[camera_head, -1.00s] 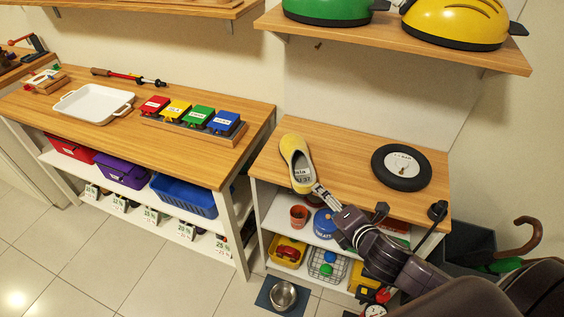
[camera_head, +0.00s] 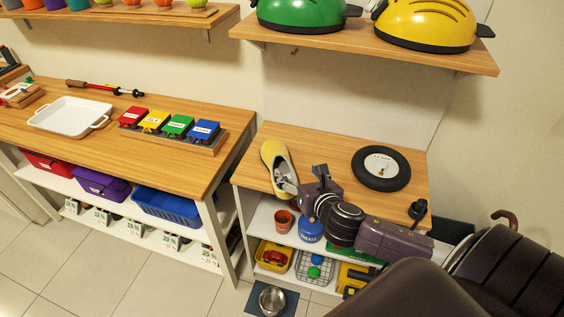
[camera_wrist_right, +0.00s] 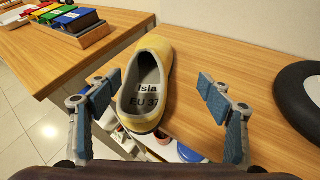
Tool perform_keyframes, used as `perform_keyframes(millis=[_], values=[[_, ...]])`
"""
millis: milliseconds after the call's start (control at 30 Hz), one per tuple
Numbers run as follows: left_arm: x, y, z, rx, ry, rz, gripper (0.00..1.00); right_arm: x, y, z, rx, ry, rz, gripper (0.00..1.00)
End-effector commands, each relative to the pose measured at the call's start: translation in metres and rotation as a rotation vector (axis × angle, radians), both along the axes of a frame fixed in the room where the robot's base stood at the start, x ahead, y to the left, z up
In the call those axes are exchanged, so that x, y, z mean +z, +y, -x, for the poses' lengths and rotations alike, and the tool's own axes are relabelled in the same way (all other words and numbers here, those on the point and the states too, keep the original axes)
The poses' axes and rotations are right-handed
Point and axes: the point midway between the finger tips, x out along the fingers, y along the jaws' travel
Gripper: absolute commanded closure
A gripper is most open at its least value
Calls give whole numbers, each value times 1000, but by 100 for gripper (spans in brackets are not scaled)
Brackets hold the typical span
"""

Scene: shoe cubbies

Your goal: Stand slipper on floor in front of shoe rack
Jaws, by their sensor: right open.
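A yellow slipper (camera_head: 275,157) with a grey insole lies on the wooden top of the shoe rack (camera_head: 325,150), at its left end near the front edge. In the right wrist view the slipper (camera_wrist_right: 147,75) shows its opening, with "Isla" and "EU 37" on the insole, and its heel is towards me. My right gripper (camera_head: 289,186) is open at the heel end. In the wrist view the fingers of my right gripper (camera_wrist_right: 155,88) stand apart on either side of the slipper, with gaps, not visibly touching it. My left gripper is not in view.
A black wheel-like disc (camera_head: 381,168) lies on the rack top to the right. Shelves below hold a terracotta pot (camera_head: 284,219), a blue tin (camera_head: 311,230) and baskets. A metal bowl (camera_head: 271,299) sits on a dark mat on the floor. Tiled floor (camera_head: 110,275) is clear at left.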

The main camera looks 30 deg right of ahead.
Motion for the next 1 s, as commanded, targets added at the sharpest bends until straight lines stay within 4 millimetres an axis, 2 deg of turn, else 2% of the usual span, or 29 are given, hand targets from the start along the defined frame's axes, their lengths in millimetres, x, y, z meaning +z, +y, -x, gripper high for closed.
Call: perform_keyframes(millis=[133, 433, 700, 833, 1000], values=[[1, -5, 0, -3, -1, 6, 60, -9, -5, -23, -2, -2, -3, 27], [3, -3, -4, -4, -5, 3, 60, -18, -12, -40, -3, -1, -6, 27], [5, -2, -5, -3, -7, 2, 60, -35, -19, -72, -4, 0, -5, 27], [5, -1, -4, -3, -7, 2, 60, -39, -21, -79, -4, 3, -3, 27], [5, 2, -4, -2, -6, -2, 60, -39, -22, -80, -2, 2, -4, 27]])
